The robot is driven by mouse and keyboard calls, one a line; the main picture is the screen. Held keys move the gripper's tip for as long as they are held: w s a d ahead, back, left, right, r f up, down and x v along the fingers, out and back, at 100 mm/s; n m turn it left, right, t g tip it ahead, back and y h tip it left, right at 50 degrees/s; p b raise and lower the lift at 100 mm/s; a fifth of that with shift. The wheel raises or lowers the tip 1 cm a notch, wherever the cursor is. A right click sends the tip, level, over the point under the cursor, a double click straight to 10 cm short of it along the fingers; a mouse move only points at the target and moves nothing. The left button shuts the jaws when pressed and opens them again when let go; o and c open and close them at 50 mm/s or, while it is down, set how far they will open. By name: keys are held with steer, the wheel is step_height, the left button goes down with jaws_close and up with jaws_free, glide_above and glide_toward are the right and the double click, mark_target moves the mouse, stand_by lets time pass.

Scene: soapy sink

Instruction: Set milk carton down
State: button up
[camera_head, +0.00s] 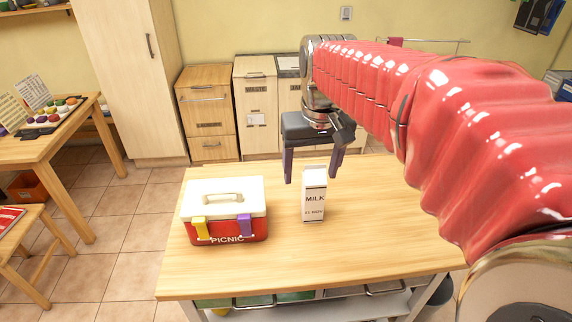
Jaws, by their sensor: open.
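A white milk carton (314,199) with dark "MILK" lettering stands upright on the wooden tabletop (365,245), near its middle. My gripper (312,178) points down from above and behind the carton. Its two dark fingers are spread wide apart, one on each side of the carton's top in the picture. The carton's body is clear of the fingers as far as I can see. The depth between fingers and carton is hard to judge.
A red picnic box (225,211) with a white lid and yellow and purple latches sits left of the carton. The tabletop right of the carton is clear. Wooden drawer cabinets (207,112) stand behind, and another table (50,148) is at the left.

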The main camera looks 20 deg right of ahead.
steer(key=g, duration=0.2)
glide_above(316, 168)
steer(key=f, duration=0.2)
steer(key=shift+s+a+f+m, duration=0.15)
steer(key=shift+s+f+m, duration=0.05)
steer(key=shift+f+m, duration=0.2)
steer(key=shift+w+d+f, duration=0.15)
steer(key=shift+w+d, duration=0.15)
steer(key=shift+w, duration=0.1)
steer(key=shift+f, duration=4.3)
steer(key=shift+a+f, duration=0.2)
steer(key=shift+f, duration=2.4)
